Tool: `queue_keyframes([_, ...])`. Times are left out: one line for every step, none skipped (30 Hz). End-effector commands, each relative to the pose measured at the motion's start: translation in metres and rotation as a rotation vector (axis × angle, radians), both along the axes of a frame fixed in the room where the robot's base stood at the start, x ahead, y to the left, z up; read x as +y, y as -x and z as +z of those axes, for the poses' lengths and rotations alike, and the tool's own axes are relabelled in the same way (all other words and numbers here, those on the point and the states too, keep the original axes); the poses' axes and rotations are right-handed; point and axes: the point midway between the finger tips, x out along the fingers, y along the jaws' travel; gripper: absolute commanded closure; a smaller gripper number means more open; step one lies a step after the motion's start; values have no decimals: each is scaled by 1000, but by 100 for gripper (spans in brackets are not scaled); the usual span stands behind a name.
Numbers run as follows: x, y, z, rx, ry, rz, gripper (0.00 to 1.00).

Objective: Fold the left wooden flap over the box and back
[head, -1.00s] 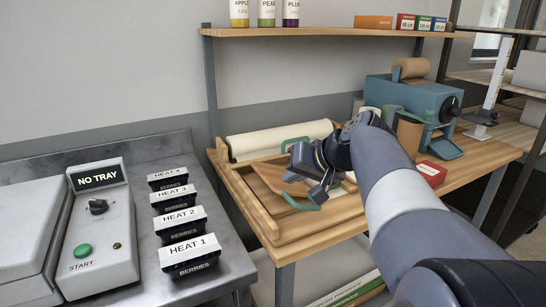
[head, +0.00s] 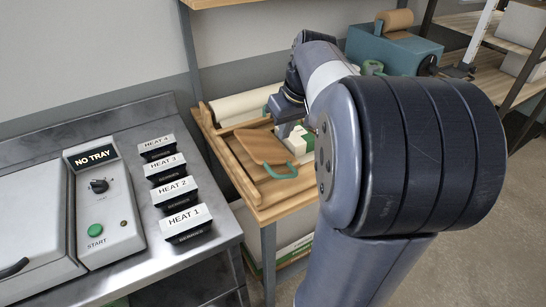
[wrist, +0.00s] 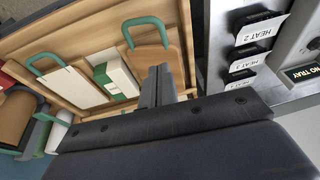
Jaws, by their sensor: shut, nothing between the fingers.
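The left wooden flap (head: 262,146) is a brown board with a green handle (head: 281,172). It lies on the wooden frame, just left of the box, and does not appear to cover it. The flap also shows in the wrist view (wrist: 152,58). The box (head: 299,141) is white with green and is partly hidden by my gripper; the wrist view shows it (wrist: 116,76) beside the flap. My gripper (head: 284,128) is shut and empty, pointing down close to the flap and box. In the wrist view its fingertips (wrist: 159,70) overlap the flap's end; contact cannot be told.
A second green handle (wrist: 50,56) and a white panel (wrist: 76,90) lie beyond the box. A white roll (head: 238,106) lies behind the frame. A blue machine (head: 392,48) stands at the back right. The heater counter with several labelled trays (head: 184,218) borders the bench on the left.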

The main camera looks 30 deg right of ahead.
Motion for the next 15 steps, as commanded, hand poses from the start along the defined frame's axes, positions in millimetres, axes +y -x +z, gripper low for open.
queue_keyframes([2,-2,-10,4,-3,1,100])
queue_keyframes([2,-4,-16,4,-3,1,100])
queue_keyframes([3,-7,-24,5,-3,1,100])
queue_keyframes([3,-8,-31,5,-3,0,100])
queue_keyframes([4,-10,-37,4,-3,0,100])
queue_keyframes([5,-13,-45,5,-4,1,100])
queue_keyframes([6,-15,-52,5,-4,2,100])
queue_keyframes([6,-16,-58,4,-3,1,100])
queue_keyframes([7,-19,-66,4,-4,0,100])
queue_keyframes([7,-21,-71,4,-4,0,100])
queue_keyframes([8,-22,-77,3,-3,0,100])
queue_keyframes([9,-23,-84,3,-4,0,100])
queue_keyframes([10,-23,-88,2,-3,0,100])
queue_keyframes([11,-22,-92,2,-3,0,100])
queue_keyframes([13,-22,-97,2,-3,0,100])
